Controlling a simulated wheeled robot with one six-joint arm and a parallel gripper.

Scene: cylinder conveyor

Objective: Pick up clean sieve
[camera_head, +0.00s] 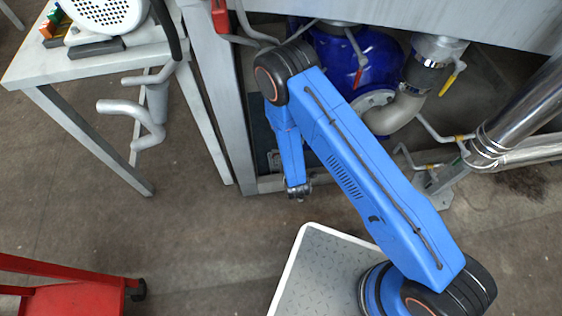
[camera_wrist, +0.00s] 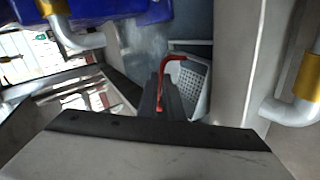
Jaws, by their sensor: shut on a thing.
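The sieve (camera_wrist: 195,82) shows in the wrist view as a pale perforated plate in a light frame, beyond my fingers and a little to the right. A bent red handle (camera_wrist: 164,75) shows in front of it and runs down between my fingers. My gripper (camera_wrist: 165,98) has two dark fingers, shut on this red handle. The join between handle and sieve is not clear. In the head view my blue arm reaches toward the machine's frame, and the fingers and the held sieve cannot be made out there.
A metal table (camera_head: 80,66) at upper left bears a white perforated round part (camera_head: 104,10). A blue vessel (camera_head: 365,58) and pipes stand behind my arm. A grey post (camera_wrist: 246,55) is close on the right in the wrist view. Floor is clear at centre left.

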